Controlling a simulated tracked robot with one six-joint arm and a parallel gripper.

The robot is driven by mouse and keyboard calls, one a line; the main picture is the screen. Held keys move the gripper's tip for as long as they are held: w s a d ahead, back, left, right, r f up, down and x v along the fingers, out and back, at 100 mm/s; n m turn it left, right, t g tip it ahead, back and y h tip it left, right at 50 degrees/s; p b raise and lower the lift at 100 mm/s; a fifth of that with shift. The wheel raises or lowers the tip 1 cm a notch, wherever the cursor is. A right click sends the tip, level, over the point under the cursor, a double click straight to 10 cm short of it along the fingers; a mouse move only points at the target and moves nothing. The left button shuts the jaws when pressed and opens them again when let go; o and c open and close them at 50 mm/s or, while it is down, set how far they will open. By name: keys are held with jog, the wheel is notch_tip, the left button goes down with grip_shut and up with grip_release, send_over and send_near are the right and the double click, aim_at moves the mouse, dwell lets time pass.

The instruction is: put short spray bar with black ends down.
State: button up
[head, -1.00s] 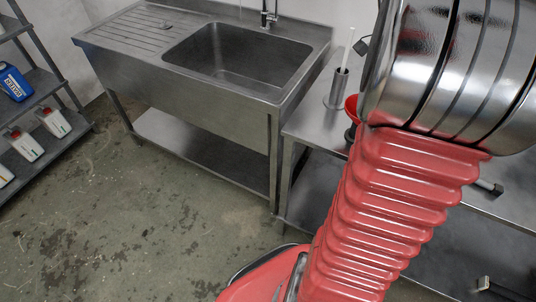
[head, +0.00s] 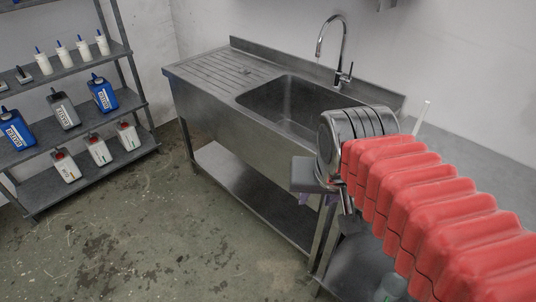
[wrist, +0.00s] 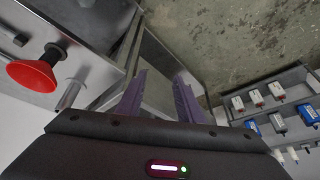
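My gripper (wrist: 158,95) is in the wrist view with its two purple fingers apart. Nothing shows between them. In the head view my gripper (head: 318,196) hangs in front of the sink's right front corner, pointing down, largely hidden by the wrist. I cannot make out a short spray bar with black ends in either current view. My red-sleeved arm hides much of the right-hand table in the head view.
A steel sink (head: 225,125) with a drainboard and lower shelf stands ahead. A steel table (head: 465,150) adjoins it on the right. A shelf rack (head: 95,140) holds bottles and canisters at left. A red cup-shaped thing (wrist: 32,75) shows at left. Floor between is clear.

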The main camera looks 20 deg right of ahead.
jog(key=a+n, duration=0.1)
jog(key=s+a+n, duration=0.1)
jog(key=a, duration=0.1)
jog(key=s+a+f+n+t+y, duration=0.1)
jog(key=a+n, duration=0.1)
jog(key=shift+s+a+f, duration=0.1)
jog(key=shift+s, duration=0.1)
jog(key=shift+o, duration=0.6)
jog(key=shift+c, duration=1)
jog(key=shift+a, duration=0.1)
